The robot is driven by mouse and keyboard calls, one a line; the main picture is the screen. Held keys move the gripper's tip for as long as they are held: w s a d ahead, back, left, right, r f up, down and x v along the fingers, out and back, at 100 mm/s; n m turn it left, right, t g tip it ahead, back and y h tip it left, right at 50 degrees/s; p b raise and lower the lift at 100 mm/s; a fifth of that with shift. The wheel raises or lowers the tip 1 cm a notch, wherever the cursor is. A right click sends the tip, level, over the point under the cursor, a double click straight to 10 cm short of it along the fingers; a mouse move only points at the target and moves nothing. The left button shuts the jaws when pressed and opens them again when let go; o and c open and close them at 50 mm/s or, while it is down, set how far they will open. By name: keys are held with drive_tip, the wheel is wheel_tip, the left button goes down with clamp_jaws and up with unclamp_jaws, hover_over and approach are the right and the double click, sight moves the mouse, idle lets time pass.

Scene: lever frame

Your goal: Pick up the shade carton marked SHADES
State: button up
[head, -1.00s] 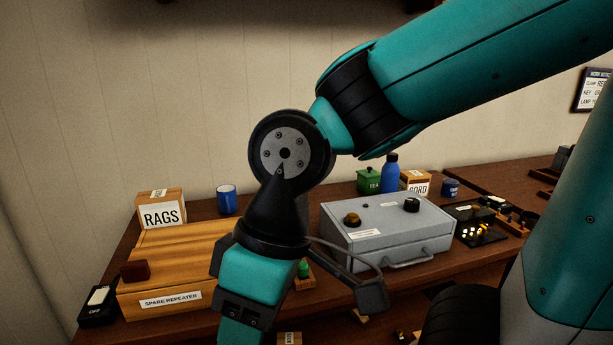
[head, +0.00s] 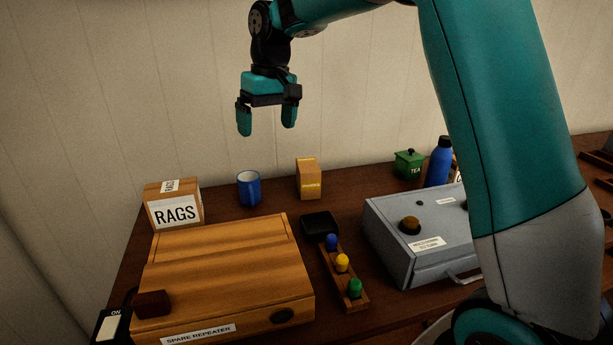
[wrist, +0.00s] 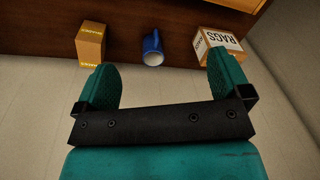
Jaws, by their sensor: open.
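A small orange-yellow carton (head: 309,178) stands upright at the back of the bench, right of the blue mug. Its pale label is too small to read in the head view. In the wrist view the carton (wrist: 90,46) is at the upper left, with lettering too small to read surely. My gripper (head: 266,128) hangs fingers down in the head view, open and empty, apart from the carton. It appears higher and a little left of it. In the wrist view my gripper (wrist: 163,75) has its fingers spread, with the carton beyond the left finger.
The blue mug (head: 249,189) and RAGS box (head: 174,205) stand left of the carton. The wooden SPARE REPEATER case (head: 225,265), a rack of coloured knobs (head: 344,278) and a grey box (head: 400,245) are in front. A green TEA tin (head: 409,164) and blue bottle (head: 439,163) stand to the right.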

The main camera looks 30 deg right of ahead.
drive_tip(key=w+d+f+m, duration=0.2)
drive_tip(key=w+d+m, duration=0.1)
drive_tip(key=w+d, duration=0.5)
drive_tip(key=m+h+p, duration=0.1)
drive_tip(key=m, duration=0.2)
hover_over(308, 165)
wheel_tip(308, 165, down, 4)
drive_tip(key=shift+g, duration=0.3)
wheel_tip(308, 165, down, 12)
drive_tip(key=shift+s, duration=0.15)
drive_tip(key=shift+f+p, duration=1.1)
drive_tip(key=shift+f, duration=1.7)
drive_tip(key=shift+c, duration=0.3)
drive_tip(key=c, duration=1.1)
